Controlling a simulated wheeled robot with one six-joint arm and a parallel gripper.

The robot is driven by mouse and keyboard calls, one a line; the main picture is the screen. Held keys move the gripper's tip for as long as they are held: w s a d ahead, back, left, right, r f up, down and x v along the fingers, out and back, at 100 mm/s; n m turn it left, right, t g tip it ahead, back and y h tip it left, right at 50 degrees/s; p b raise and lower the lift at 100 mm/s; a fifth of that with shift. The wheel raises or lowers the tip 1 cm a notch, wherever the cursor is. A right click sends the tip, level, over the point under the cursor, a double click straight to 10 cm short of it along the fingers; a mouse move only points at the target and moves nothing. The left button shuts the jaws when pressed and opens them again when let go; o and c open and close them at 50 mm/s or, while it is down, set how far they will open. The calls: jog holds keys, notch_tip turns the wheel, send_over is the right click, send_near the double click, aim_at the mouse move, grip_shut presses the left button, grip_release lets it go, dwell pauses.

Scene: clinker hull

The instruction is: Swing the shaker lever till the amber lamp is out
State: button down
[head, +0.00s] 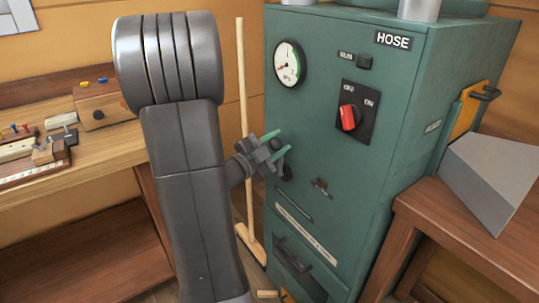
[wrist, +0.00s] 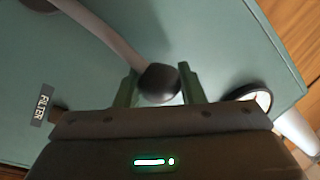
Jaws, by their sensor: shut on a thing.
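The shaker lever is a grey bar (wrist: 108,30) with a black round knob (wrist: 158,80), on the front of the green cabinet (head: 325,130). In the wrist view the knob sits between the two green fingers of my gripper (wrist: 158,92), which is shut on it. In the head view my gripper (head: 277,144) is at the cabinet's left front edge, and it hides part of the lever. A small dark fitting (head: 364,62) sits beside a small label high on the front. No amber glow shows there, and I cannot tell whether it is the lamp.
The cabinet front carries a dial gauge (head: 289,64), a red rotary switch (head: 348,117) and a lower drawer handle (head: 298,268). A broom (head: 242,120) stands left of the cabinet. A workbench (head: 100,165) is at left; a wooden table (head: 450,215) with a grey block (head: 490,180) is at right.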

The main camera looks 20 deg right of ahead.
jog(key=shift+s+d+f+m+g+h+b, duration=0.2)
jog(key=shift+s+d+f+m+b, duration=0.15)
jog(key=shift+s+m+b, duration=0.8)
jog(key=shift+s+d+f+m+g+h+b, duration=0.25)
jog(key=shift+s+m+b, duration=0.35)
jog(key=shift+b, duration=0.9)
jog(key=shift+s+d+f+m+g+h+b, duration=0.15)
jog(key=shift+s+d+f+m+b, duration=0.2)
jog(key=shift+s+m+b, duration=0.6)
jog(key=shift+w+b, duration=0.2)
jog(key=shift+b, duration=0.2)
jog(key=c, duration=0.9)
grip_release()
jog(key=shift+c, duration=0.2)
jog(key=p+v, duration=0.1)
jog(key=v, duration=1.3)
jog(key=shift+s+d, duration=0.1)
